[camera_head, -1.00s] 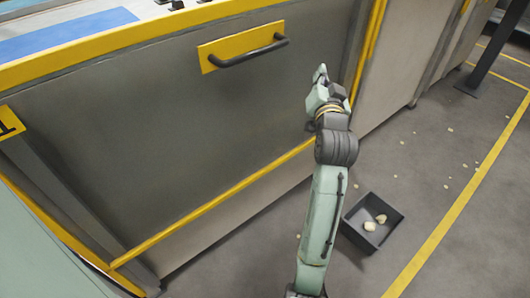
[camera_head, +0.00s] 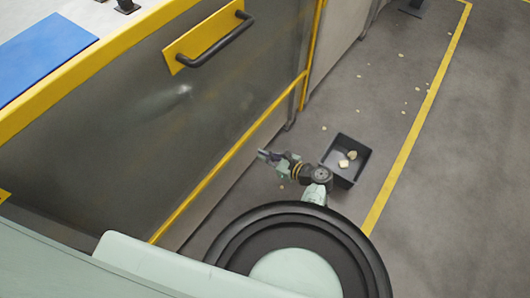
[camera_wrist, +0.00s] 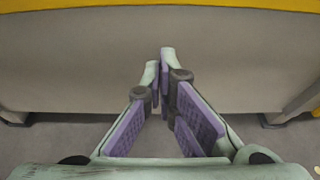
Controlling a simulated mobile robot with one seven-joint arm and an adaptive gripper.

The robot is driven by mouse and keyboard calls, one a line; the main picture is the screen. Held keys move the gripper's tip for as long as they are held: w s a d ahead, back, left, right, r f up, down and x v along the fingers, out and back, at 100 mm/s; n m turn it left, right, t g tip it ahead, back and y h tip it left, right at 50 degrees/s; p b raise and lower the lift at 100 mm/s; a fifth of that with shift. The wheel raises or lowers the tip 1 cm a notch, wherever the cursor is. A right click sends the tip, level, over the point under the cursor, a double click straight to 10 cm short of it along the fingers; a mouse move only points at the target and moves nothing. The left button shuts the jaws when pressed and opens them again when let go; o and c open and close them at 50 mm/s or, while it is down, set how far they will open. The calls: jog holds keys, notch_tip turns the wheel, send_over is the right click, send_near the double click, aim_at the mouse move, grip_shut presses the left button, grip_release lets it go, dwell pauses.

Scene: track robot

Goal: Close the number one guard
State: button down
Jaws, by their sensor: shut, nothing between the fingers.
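The guard is a dark grey, yellow-edged panel (camera_head: 150,125) on the side of the machine in the head view. It has a black bar handle (camera_head: 215,42) on a yellow plate near its top right. A yellow tag (camera_head: 4,196) is cut off at the left edge, its number unreadable. My gripper (camera_head: 263,155) is low beside the machine, well below the handle, near the panel's lower yellow edge. In the wrist view my gripper (camera_wrist: 161,60) is shut and empty, facing a plain grey machine wall under a yellow strip. The handle is out of the wrist view.
A dark open bin (camera_head: 345,160) with a few pale pieces stands on the floor close to the right of my gripper. Pale bits are scattered beyond it. A yellow floor line (camera_head: 415,125) runs farther right, with open floor past it.

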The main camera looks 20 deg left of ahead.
jog(key=w+a+r+p, duration=0.2)
jog(key=a, duration=0.3)
jog(key=shift+a, duration=0.4)
jog(key=shift+w, duration=0.15)
